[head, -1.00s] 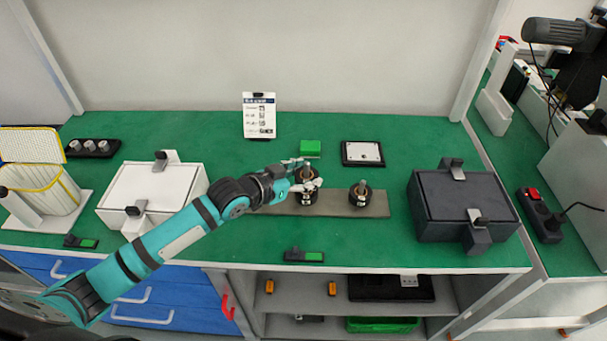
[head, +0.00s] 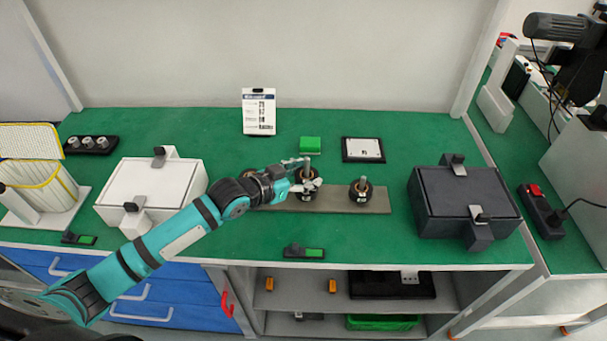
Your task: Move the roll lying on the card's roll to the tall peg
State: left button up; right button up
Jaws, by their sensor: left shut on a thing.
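My left gripper (head: 305,179) reaches in from the left and is shut on a dark roll (head: 308,173) at the middle peg of the grey board (head: 335,203). A grey peg top (head: 306,162) shows at this roll. Another dark roll with a white label (head: 307,195) sits just below it; whether the two touch is unclear. A further dark roll (head: 361,192) stands around the right peg (head: 362,181). The board's left end is mostly hidden by my arm. The white card (head: 258,113) stands at the back; its writing is too small to read. My right gripper is out of view.
A white lidded box (head: 152,187) stands left and a dark lidded box (head: 464,203) right. A green block (head: 310,145) and a framed plate (head: 363,150) lie behind the board. A small green-black device (head: 304,253) lies at the front edge.

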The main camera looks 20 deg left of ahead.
pick_arm(q)
jog(key=shift+f+b, duration=0.35)
jog(key=shift+f, duration=0.25)
jog(key=o, duration=1.2)
jog(key=shift+o, duration=0.2)
